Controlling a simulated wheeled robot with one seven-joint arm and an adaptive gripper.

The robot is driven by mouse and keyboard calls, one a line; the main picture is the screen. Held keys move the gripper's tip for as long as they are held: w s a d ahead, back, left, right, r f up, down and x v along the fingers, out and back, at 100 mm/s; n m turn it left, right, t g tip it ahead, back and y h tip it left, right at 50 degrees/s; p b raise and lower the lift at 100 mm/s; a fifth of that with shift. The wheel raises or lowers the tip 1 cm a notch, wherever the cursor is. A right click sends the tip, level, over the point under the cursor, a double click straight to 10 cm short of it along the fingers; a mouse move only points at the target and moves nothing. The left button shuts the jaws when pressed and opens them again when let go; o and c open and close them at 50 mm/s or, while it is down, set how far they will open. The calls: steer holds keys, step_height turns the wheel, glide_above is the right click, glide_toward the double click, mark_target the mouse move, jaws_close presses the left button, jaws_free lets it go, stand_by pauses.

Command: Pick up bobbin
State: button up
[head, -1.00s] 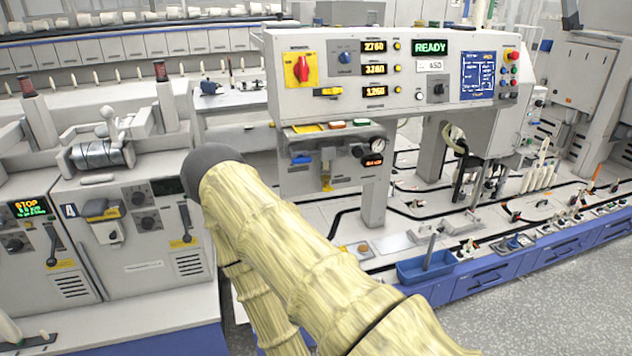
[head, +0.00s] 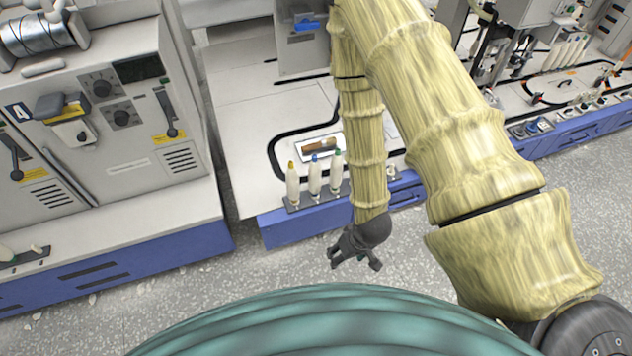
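Three white bobbins stand upright in a dark holder (head: 316,196) at the front edge of the table. They have a yellow tip (head: 293,184), a blue tip (head: 315,178) and a green tip (head: 337,171). My gripper (head: 354,263) is dark grey and hangs below and in front of the holder, over the floor and apart from the bobbins. Its fingers look spread, with nothing visible between them. My arm covers the table just right of the green-tipped bobbin.
A small white tray (head: 308,157) with a brown item lies behind the bobbins, inside a black track. More upright white pieces (head: 565,52) stand at the upper right.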

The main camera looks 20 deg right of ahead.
steer(key=w+f+n+t+y+b, duration=0.1)
steer(key=w+f+t+b, duration=0.1)
steer(key=w+b, duration=0.6)
steer(key=n+t+b, duration=0.2)
steer(key=n+b, duration=0.2)
steer(key=b, duration=1)
glide_toward(315, 158)
steer(key=d+x, duration=0.1)
steer(key=x, duration=0.3)
steer(key=shift+a+b+x, duration=0.2)
steer(key=shift+b+x, duration=0.55)
steer(key=shift+x, duration=0.75)
steer(key=shift+a+b+x, duration=0.25)
steer(key=shift+b+x, duration=0.45)
steer(key=shift+x, duration=0.8)
steer(key=b+x, duration=0.1)
steer(key=x, duration=0.1)
steer(key=b+x, duration=0.2)
steer(key=shift+w+d+f, duration=0.1)
steer(key=shift+w+d, duration=0.1)
steer(key=shift+w+a+f, duration=0.1)
steer(key=shift+w+f, duration=0.15)
steer(key=shift+f, duration=0.05)
steer(key=shift+r, duration=0.1)
jaws_close()
